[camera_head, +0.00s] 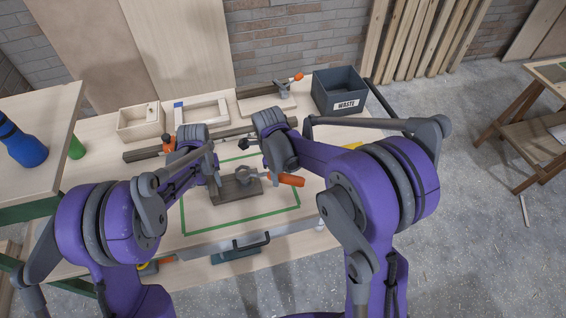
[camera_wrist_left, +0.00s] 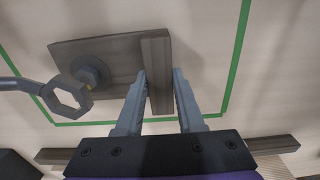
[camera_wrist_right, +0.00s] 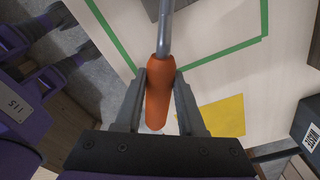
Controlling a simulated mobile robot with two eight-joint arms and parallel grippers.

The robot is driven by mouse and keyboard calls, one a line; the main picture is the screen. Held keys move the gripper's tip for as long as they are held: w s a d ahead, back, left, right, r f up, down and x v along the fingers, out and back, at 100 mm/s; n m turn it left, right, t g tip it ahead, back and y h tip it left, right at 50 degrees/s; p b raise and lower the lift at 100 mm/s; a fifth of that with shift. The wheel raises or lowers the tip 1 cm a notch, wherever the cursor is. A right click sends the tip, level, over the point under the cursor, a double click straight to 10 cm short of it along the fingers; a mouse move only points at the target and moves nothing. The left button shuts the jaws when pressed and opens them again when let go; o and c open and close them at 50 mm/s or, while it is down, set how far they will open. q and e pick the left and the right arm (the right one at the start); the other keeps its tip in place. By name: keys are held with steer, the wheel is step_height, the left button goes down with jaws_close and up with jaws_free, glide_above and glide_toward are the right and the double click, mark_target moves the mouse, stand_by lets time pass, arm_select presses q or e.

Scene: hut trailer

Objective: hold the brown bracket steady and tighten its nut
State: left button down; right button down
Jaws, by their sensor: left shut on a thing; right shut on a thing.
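The brown bracket (camera_head: 228,191) lies on the bench inside the green tape outline. In the left wrist view its flat plate (camera_wrist_left: 115,55) carries a nut (camera_wrist_left: 90,72) on a bolt, with a small yellow mark beside it. My left gripper (camera_wrist_left: 160,76) is shut on the bracket's raised rib. My right gripper (camera_wrist_right: 160,78) is shut on the orange handle (camera_wrist_right: 159,95) of a wrench. The wrench's ring head (camera_wrist_left: 67,98) is beside the nut in the left wrist view, seemingly above the plate and not around the nut. The wrench also shows in the head view (camera_head: 291,180).
Green tape (camera_head: 245,221) frames the work area. Behind it are a wooden box (camera_head: 141,122), a clamp rail (camera_head: 225,134) and a dark WASTE bin (camera_head: 340,91). A yellow sheet (camera_wrist_right: 216,116) lies by the tape. A dark handled thing (camera_head: 236,254) is at the front edge.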

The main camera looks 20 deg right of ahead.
steer(key=shift+s+a+m, duration=0.2)
steer(key=shift+s+m, duration=0.05)
steer(key=shift+m, duration=0.05)
steer(key=shift+f, duration=0.1)
steer(key=shift+f, duration=0.3)
steer(key=shift+w+d+f+n, duration=0.3)
steer(key=shift+w+f+n, duration=0.15)
steer(key=shift+f, duration=0.15)
steer(key=w+n, duration=0.1)
steer(key=w+d+n, duration=0.1)
steer(key=w+n, duration=0.3)
steer(key=shift+w+d, duration=0.1)
steer(key=shift+d, duration=0.15)
steer(key=w+n, duration=0.2)
steer(key=w+a+n, duration=0.1)
steer(key=w+n, duration=0.1)
steer(key=w+n+t, duration=0.1)
steer(key=w+n, duration=0.1)
steer(key=shift+a+n, duration=0.25)
steer(key=shift+n, duration=0.1)
steer(key=shift+w+f, duration=0.1)
steer(key=shift+f, duration=0.3)
